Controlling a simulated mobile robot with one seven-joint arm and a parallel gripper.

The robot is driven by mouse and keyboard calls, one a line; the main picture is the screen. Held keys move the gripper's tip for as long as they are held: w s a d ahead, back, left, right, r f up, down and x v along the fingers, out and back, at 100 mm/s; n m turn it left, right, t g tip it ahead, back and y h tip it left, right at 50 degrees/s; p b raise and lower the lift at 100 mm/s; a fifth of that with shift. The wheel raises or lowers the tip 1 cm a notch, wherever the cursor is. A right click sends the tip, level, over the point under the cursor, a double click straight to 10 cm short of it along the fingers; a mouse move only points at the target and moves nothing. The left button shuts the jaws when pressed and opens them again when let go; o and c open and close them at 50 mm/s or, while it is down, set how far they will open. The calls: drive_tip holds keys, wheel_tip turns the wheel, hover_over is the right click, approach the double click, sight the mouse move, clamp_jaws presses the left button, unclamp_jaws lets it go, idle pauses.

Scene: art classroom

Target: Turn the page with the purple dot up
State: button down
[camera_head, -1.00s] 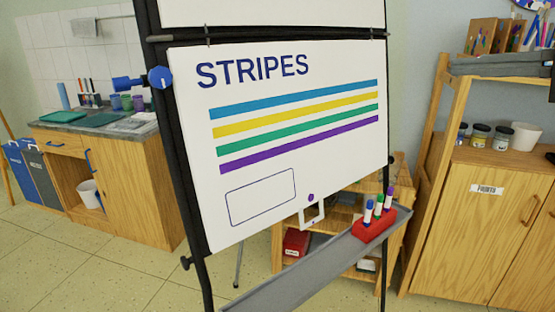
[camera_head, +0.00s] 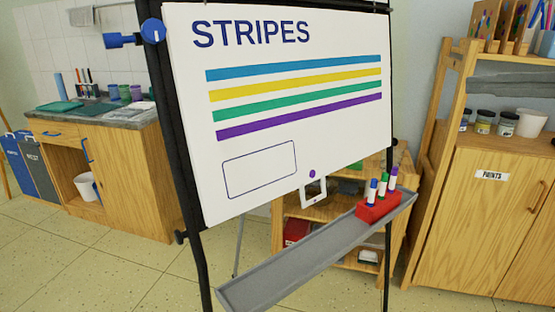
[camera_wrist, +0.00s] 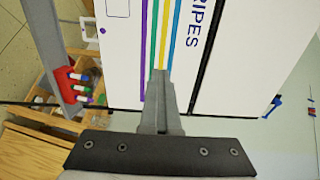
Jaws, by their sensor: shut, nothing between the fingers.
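The white STRIPES page (camera_head: 290,140) hangs on a black easel, with blue, yellow, green and purple stripes. Its purple dot (camera_head: 312,174) is at the bottom edge, just above a white open-frame tab (camera_head: 313,194) that hangs below the page. In the wrist view the page (camera_wrist: 122,75) appears turned sideways, with the purple dot (camera_wrist: 102,31) and the tab (camera_wrist: 88,27) at upper left. My gripper (camera_wrist: 162,74) is shut and empty in front of the stripes, away from the tab. I cannot tell if it touches the page. It is not in the head view.
A grey easel tray (camera_head: 290,270) juts out below the page, with a red marker holder (camera_head: 379,207) at its right end. A blue knob (camera_head: 153,31) is on the easel's left side. Wooden cabinets stand left and right. Another white sheet (camera_wrist: 245,60) lies beyond the black bar.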

wheel_tip(320, 180, down, 10)
drive_tip(key=s+d+b, duration=0.1)
drive_tip(key=b, duration=0.2)
drive_tip(key=shift+s+d, duration=0.35)
drive_tip(key=shift+d, duration=0.05)
idle(0.3)
drive_tip(key=w+a+f, duration=0.6)
drive_tip(key=w+f, duration=0.3)
drive_tip(key=f, duration=0.1)
drive_tip(key=w+a+f, duration=0.7)
drive_tip(key=w+f, duration=0.2)
drive_tip(key=f, duration=0.1)
drive_tip(key=shift+a+f, duration=0.2)
drive_tip(key=shift+a, duration=0.1)
idle(1.4)
drive_tip(key=c, duration=0.9)
unclamp_jaws()
